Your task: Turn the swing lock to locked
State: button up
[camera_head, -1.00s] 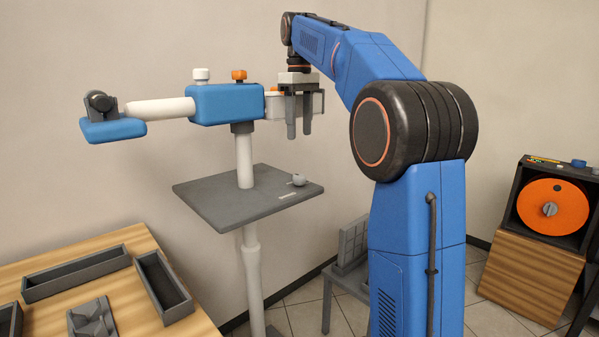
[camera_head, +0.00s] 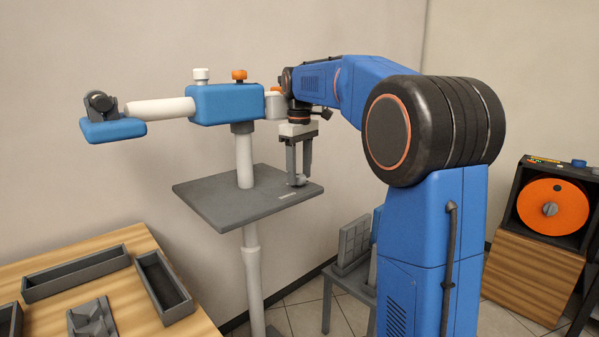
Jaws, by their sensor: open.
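A blue block (camera_head: 222,104) sits on a white post, with a white knob (camera_head: 200,75) and an orange knob (camera_head: 239,75) on top. A white arm (camera_head: 160,108) runs left from it to a blue pad with a dark clamp. A grey plate (camera_head: 225,198) below carries a small light knob (camera_head: 303,181) near its right edge, beside a pale mark. I cannot tell which knob is the swing lock. My gripper (camera_head: 299,178) points down at the small knob, open, with its fingers around or beside it. The fingers partly hide the knob; contact cannot be told.
A wooden table (camera_head: 90,262) with grey trays (camera_head: 75,273) is at lower left. A grey stand (camera_head: 350,285) with a slotted rack is behind my arm. A dark box with an orange disc (camera_head: 552,208) sits on a wooden cabinet at right. The plate's left part is clear.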

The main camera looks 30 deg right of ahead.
jog(key=c, duration=1.1)
jog(key=shift+o, duration=0.2)
jog(key=shift+m, duration=0.4)
jog(key=m, duration=0.3)
jog(key=shift+m, duration=0.4)
jog(key=m, duration=0.4)
jog(key=shift+m, duration=0.3)
jog(key=m, duration=0.4)
jog(key=shift+a+m, duration=0.1)
jog(key=shift+m, duration=2.4)
